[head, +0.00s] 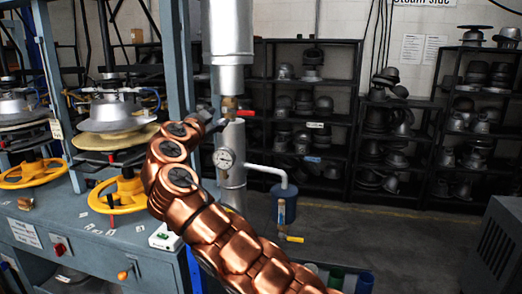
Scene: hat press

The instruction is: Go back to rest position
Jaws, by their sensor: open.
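My copper-coloured arm rises from the bottom middle and bends near the press. My dark gripper (212,122) is at its far end, small and partly hidden by the arm. It is open and appears in front of or beside the steam pipe; I cannot tell the gap. No object shows in it. The hat press (118,110) stands at the left, with a pale round plate (115,138) and a yellow handwheel (118,194) below it.
A silver vertical pipe (229,40) carries a gauge (224,158) and a red-handled valve (245,113). A second press (18,105) stands at far left. Black shelves (310,180) hold hat moulds at the back. A grey cabinet (497,245) stands at right. Floor (400,250) between is clear.

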